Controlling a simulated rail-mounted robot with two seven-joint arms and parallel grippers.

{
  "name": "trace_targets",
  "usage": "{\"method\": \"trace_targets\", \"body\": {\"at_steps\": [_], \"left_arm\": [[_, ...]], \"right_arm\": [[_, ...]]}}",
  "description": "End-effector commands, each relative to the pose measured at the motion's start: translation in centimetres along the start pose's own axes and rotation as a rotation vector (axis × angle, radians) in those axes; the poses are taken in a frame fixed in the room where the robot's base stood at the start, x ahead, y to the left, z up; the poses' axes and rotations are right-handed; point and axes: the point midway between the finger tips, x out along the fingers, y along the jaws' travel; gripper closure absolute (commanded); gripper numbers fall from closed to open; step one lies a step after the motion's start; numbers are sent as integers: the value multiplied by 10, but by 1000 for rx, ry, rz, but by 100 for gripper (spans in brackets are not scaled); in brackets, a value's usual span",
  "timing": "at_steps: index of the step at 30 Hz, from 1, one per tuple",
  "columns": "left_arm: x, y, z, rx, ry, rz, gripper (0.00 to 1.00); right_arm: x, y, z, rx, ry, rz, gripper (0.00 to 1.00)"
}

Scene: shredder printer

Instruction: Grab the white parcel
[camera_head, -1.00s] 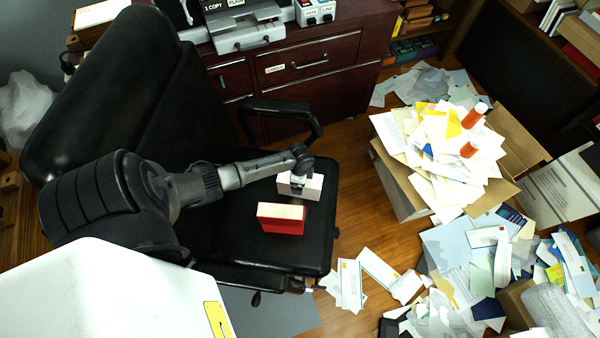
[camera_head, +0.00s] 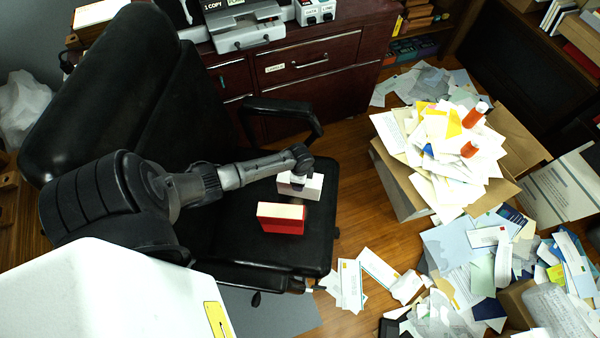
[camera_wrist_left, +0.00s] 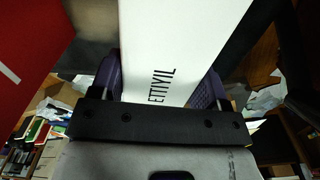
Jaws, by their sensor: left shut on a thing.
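The white parcel (camera_head: 302,186) is a small white box at the seat of the black office chair. My left gripper (camera_head: 299,180) reaches down onto it from the left and is shut on it. In the left wrist view the white parcel (camera_wrist_left: 180,45), with dark lettering on it, sits between the two purple-padded fingers of my left gripper (camera_wrist_left: 160,88). I cannot tell whether the parcel still touches the seat. My right gripper is not in view.
A red box with a pale top (camera_head: 281,218) sits on the black chair (camera_head: 230,235) close in front of the parcel. The chair's armrest (camera_head: 285,112) is behind. An overflowing paper box (camera_head: 398,185) and scattered papers cover the floor at right.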

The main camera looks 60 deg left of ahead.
Motion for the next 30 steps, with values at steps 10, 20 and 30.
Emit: {"method": "trace_targets", "body": {"at_steps": [10,20,30], "left_arm": [[0,0,0,0,0,0,100],[-3,-1,-1,0,2,-2,100],[-43,-2,-1,1,3,-4,100]], "right_arm": [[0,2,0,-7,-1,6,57],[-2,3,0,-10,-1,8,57],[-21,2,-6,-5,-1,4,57]]}}
